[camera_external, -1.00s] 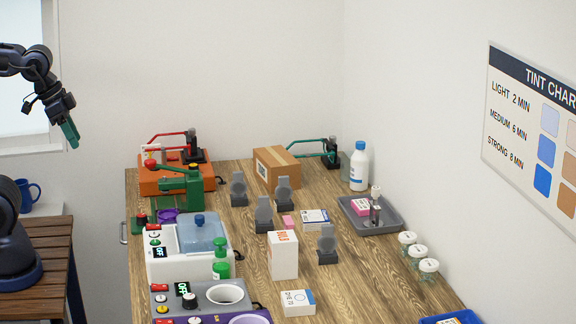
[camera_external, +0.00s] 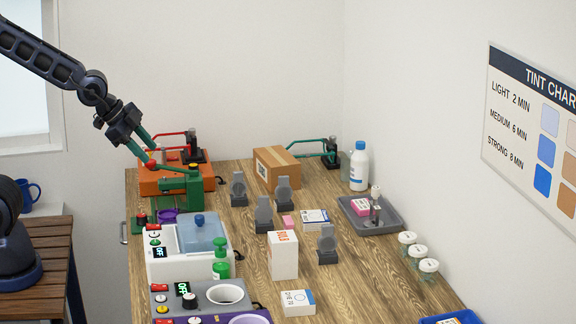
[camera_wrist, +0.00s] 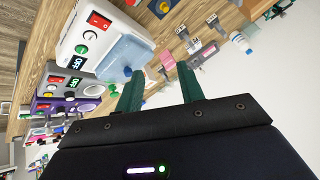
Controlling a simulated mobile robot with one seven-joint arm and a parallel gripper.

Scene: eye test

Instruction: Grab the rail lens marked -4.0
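No marking is legible on any, so I cannot tell which is -4.0. Small grey pieces, likely some of these, show beyond the fingertips in the wrist view (camera_wrist: 194,45). My gripper (camera_external: 152,156) is open and empty, its green fingers apart (camera_wrist: 160,72). It is above the table's back left, over the green press, away from the grey pieces.
Below my gripper are an orange machine (camera_external: 150,182) and a green press (camera_external: 180,190). A white tank with a blue lid (camera_external: 203,232) stands in front. A cardboard box (camera_external: 284,168), white carton (camera_external: 283,255), bottle (camera_external: 359,168) and grey tray (camera_external: 385,226) surround the grey pieces.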

